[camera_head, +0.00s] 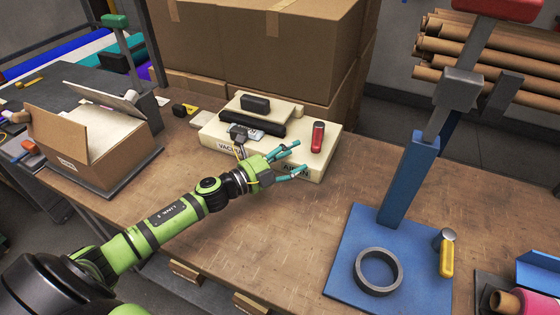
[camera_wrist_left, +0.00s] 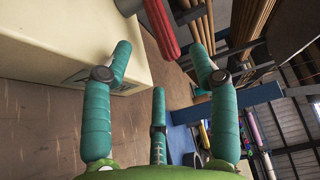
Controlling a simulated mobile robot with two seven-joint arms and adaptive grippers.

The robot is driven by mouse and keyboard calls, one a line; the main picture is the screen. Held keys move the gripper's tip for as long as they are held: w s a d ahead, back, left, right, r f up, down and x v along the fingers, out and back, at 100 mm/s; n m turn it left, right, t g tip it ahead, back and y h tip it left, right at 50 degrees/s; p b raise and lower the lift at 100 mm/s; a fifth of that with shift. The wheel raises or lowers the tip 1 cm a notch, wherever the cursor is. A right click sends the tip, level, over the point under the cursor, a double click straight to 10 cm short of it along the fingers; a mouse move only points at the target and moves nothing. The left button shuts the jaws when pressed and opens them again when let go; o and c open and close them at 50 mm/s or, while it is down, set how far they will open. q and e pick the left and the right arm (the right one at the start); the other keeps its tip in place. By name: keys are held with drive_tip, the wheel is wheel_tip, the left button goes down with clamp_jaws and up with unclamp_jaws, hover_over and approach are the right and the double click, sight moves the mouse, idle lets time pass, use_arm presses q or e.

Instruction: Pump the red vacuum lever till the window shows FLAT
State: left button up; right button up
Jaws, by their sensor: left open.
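The cream vacuum unit (camera_head: 215,135) sits on the wooden table, with a label that starts "VACU" on its front. The red lever (camera_head: 318,137) stands at the right end of its top; a red ribbed piece, likely this lever, shows at the top of the left wrist view (camera_wrist_left: 160,25). A small pale panel (camera_head: 256,134) lies on the unit near its front; I cannot read any word there. My left gripper (camera_head: 299,158) is open and empty in front of the unit, just short of the lever. Its teal fingers (camera_wrist_left: 161,58) are apart. My right gripper is not in view.
A blue press (camera_head: 408,180) with a grey ring (camera_head: 378,271) and a yellow-handled tool (camera_head: 447,255) on its base stands at right. Large cardboard boxes (camera_head: 290,50) rise behind the unit. An open carton (camera_head: 90,140) is at left. The table between is clear.

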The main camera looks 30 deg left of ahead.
use_arm(q)
drive_tip(key=shift+v, duration=1.85)
